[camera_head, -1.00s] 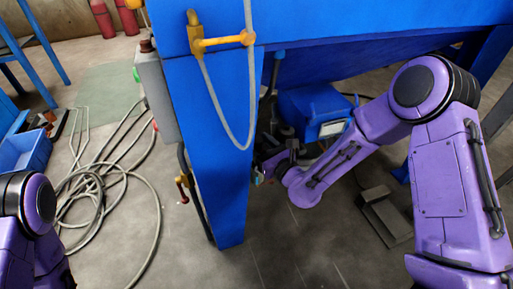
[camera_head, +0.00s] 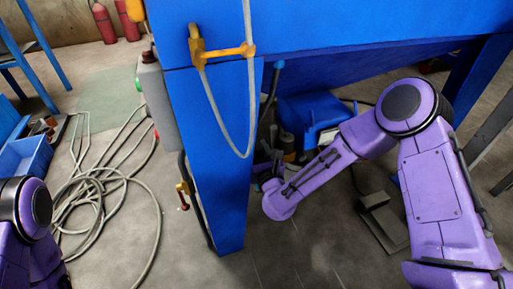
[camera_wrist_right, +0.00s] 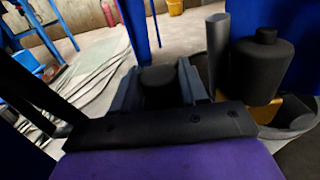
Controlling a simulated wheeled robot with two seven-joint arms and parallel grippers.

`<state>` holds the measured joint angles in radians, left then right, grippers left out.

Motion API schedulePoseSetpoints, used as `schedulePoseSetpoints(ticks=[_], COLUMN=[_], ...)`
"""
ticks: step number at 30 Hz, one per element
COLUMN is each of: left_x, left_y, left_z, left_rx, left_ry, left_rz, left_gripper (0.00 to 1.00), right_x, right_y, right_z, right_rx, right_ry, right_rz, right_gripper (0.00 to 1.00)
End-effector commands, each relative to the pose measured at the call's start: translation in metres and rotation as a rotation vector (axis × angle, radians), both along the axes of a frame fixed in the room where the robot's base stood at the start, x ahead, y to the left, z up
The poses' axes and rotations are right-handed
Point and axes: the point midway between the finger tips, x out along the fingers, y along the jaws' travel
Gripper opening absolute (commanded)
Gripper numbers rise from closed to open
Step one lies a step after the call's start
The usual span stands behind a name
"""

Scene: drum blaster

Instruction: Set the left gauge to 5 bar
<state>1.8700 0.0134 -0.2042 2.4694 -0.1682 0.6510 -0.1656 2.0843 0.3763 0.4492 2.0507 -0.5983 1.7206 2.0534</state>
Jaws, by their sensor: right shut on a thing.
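My right gripper (camera_wrist_right: 160,82) is shut on a dark round knob (camera_wrist_right: 158,76), which sits between its two grey fingers in the right wrist view. In the head view the right gripper (camera_head: 267,178) is small and dark, right beside the blue leg (camera_head: 207,150) of the machine and partly hidden by my purple wrist. I cannot make out a gauge face or its reading in either view. Of my left arm, only purple links show at the lower left of the head view; its gripper is out of view.
Dark cylinders (camera_wrist_right: 262,70) stand close to the right of the gripper. A blue unit (camera_head: 312,112) sits behind my right forearm. A grey hose (camera_head: 225,125) hangs from a yellow valve (camera_head: 220,49). A grey control box (camera_head: 158,100) is on the leg's left. Coiled cables (camera_head: 95,195) lie on the floor.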

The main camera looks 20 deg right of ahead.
Motion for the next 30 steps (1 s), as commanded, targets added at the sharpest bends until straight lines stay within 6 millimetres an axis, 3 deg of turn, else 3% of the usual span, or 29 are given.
schedulePoseSetpoints(ticks=[11,12,14,30], left_x=[0.0030,0.0030,0.0030,0.0028], left_y=[0.0023,0.0023,0.0023,0.0021], left_z=[-0.0032,-0.0032,-0.0032,-0.0023], left_rx=[0.007,0.007,0.007,0.006], left_ry=[-0.016,-0.016,-0.016,-0.015], left_rz=[-0.003,-0.003,-0.003,-0.004], left_gripper=[0.43,0.43,0.43,0.43], right_x=[-0.0004,-0.0004,-0.0004,0.0002], right_y=[0.0000,0.0000,0.0000,-0.0009], right_z=[-0.0008,-0.0008,-0.0008,0.0005], right_rx=[-0.003,-0.003,-0.003,-0.002], right_ry=[0.002,0.002,0.002,-0.001], right_rz=[-0.081,-0.081,-0.080,-0.060], right_gripper=[0.13,0.47,0.63,0.63])
